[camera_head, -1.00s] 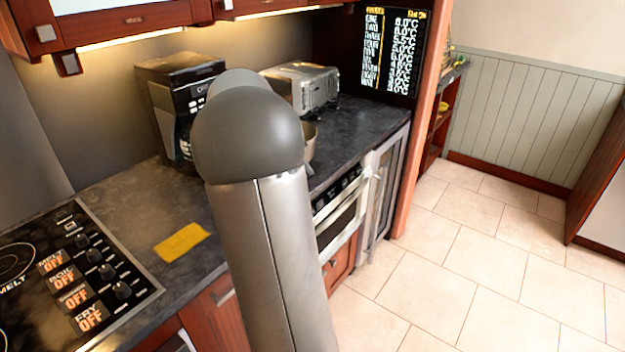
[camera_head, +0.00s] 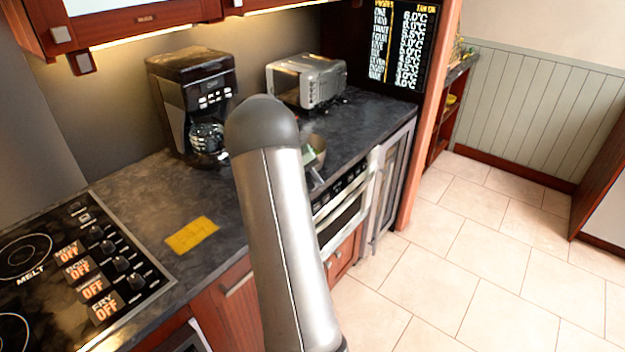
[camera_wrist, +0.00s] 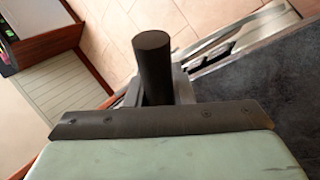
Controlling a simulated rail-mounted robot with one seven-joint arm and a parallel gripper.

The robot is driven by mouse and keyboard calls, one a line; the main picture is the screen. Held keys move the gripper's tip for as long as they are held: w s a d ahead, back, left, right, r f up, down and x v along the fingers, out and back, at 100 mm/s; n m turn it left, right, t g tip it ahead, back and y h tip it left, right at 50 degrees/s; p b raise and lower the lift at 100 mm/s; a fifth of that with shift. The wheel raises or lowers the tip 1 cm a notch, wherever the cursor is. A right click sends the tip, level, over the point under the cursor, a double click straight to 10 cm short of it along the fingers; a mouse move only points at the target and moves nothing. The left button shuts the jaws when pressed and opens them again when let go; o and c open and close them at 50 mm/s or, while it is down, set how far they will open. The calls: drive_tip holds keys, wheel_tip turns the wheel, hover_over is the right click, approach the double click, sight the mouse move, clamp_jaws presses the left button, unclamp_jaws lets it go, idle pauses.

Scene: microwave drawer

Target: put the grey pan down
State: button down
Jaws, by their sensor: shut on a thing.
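The grey pan (camera_head: 317,152) shows in the head view just right of my arm, at the front part of the dark counter. Something green shows inside it. My arm hides the rest, and I cannot tell whether the pan touches the counter. In the wrist view, a dark round handle (camera_wrist: 152,58), seemingly the pan's, stands up between the fingers of my gripper (camera_wrist: 158,90). My gripper is shut on it. The pan's bowl does not show in the wrist view, and my gripper is hidden in the head view.
A coffee maker (camera_head: 190,90) and a toaster (camera_head: 306,80) stand at the back of the dark counter (camera_head: 368,122). A yellow cloth or sponge (camera_head: 192,235) lies on the counter beside the stove (camera_head: 75,265). An oven front (camera_head: 343,215) is below the counter. Bare counter shows right of the pan.

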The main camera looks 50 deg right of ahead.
drive_tip(key=shift+d+r, duration=0.1)
drive_tip(key=c, duration=1.6)
unclamp_jaws()
drive_tip(key=shift+f, duration=0.2)
drive_tip(key=o, duration=0.3)
drive_tip(key=shift+r, duration=0.1)
drive_tip(key=b+v, duration=0.2)
drive_tip(key=v, duration=1)
drive_tip(key=s+a+n+t+y, duration=0.1)
drive_tip(key=s+a+n+t, duration=0.15)
drive_tip(key=a, duration=1.25)
drive_tip(key=s+a+f+n+y, duration=0.1)
drive_tip(key=s+a+f, duration=0.1)
drive_tip(key=s+a, duration=0.4)
drive_tip(key=s+a+f+n+t+y, duration=0.1)
drive_tip(key=s+a+f+n, duration=0.1)
drive_tip(key=s+a, duration=0.4)
drive_tip(key=s+a+f+n+t+y, duration=0.1)
drive_tip(key=s+a+f+n+y, duration=0.1)
drive_tip(key=s+a, duration=0.5)
drive_tip(key=shift+a, duration=3.15)
